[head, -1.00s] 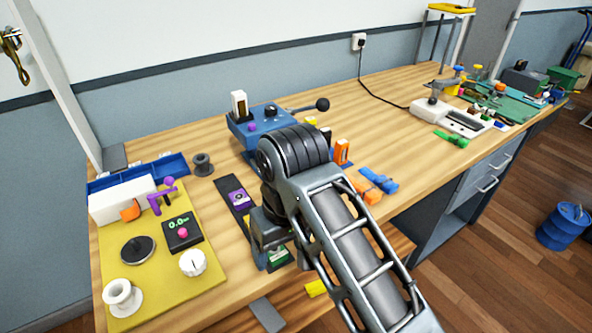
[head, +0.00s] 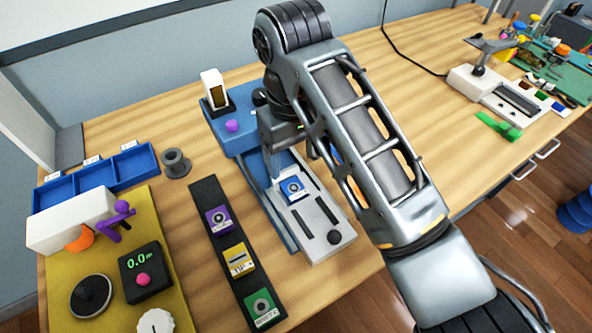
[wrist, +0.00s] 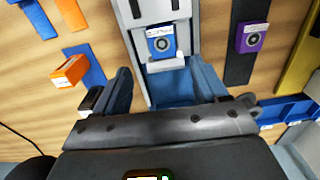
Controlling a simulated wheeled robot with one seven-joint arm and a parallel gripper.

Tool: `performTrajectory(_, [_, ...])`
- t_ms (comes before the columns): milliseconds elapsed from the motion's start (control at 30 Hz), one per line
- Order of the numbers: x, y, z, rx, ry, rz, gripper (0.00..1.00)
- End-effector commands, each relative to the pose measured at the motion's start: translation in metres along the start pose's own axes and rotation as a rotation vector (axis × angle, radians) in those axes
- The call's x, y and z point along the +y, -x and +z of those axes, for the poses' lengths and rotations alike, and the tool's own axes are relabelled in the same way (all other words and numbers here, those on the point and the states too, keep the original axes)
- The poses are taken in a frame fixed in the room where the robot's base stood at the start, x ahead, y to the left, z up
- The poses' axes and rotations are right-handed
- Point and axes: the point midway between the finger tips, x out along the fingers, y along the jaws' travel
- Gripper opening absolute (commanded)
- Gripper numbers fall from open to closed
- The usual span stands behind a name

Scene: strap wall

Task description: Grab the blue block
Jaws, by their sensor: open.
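The blue block (head: 291,188) has a round dark mark on its face and sits on the pale grey plate (head: 318,238) of the blue machine (head: 232,137). In the wrist view the blue block (wrist: 161,42) lies ahead of my gripper, roughly centred between its fingers. My gripper (wrist: 166,88) is open, with blue fingers spread to either side and nothing between them. In the head view my gripper (head: 282,168) points down close to the block, partly hidden by my arm.
A dark strip (head: 205,195) left of the plate holds a purple block (head: 218,219), a yellow block (head: 238,259) and a green block (head: 262,307). An orange block (wrist: 70,70) lies on the other side. A blue tray (head: 97,177) stands far left.

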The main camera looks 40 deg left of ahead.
Motion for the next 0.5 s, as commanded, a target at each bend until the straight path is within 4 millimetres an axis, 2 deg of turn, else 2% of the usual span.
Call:
performTrajectory(133, [-0.002, -0.02, 0.0, -0.001, 0.002, -0.003, 0.72])
performTrajectory(333, [-0.002, -0.031, -0.001, 0.0, 0.001, -0.001, 0.72])
performTrajectory(500, [-0.004, -0.049, -0.001, -0.004, -0.001, -0.002, 0.72])
